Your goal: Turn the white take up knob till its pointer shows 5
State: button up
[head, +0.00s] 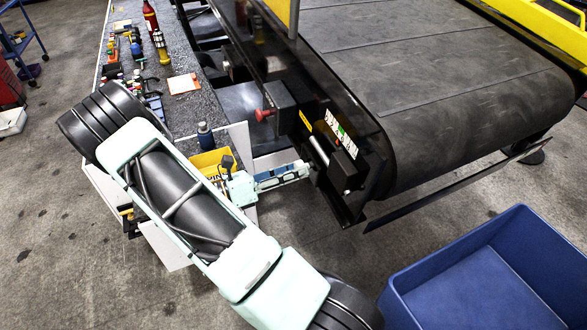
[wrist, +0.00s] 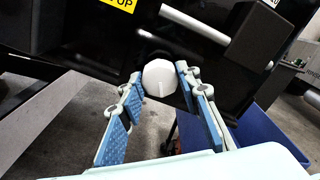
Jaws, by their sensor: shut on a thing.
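The white take up knob (wrist: 160,78) shows in the wrist view as a pale faceted disc on the black machine side, below the yellow label. My gripper (wrist: 162,80) has one blue-padded finger on each side of the knob and is shut on it. A faint mark shows low on the knob's face, but I cannot tell what number the pointer shows.
A white rod (wrist: 195,22) ends in a black block (wrist: 258,34) just above the knob. A red knob (head: 264,114) sticks out nearby. A blue bin (head: 490,270) stands at lower right, and a bench (head: 205,92) with tools lies behind my arm.

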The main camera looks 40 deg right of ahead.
dwell(0.3)
jog(key=o, duration=1.2)
jog(key=shift+c, duration=0.2)
jog(key=v, duration=1.2)
jog(key=shift+a, duration=0.1)
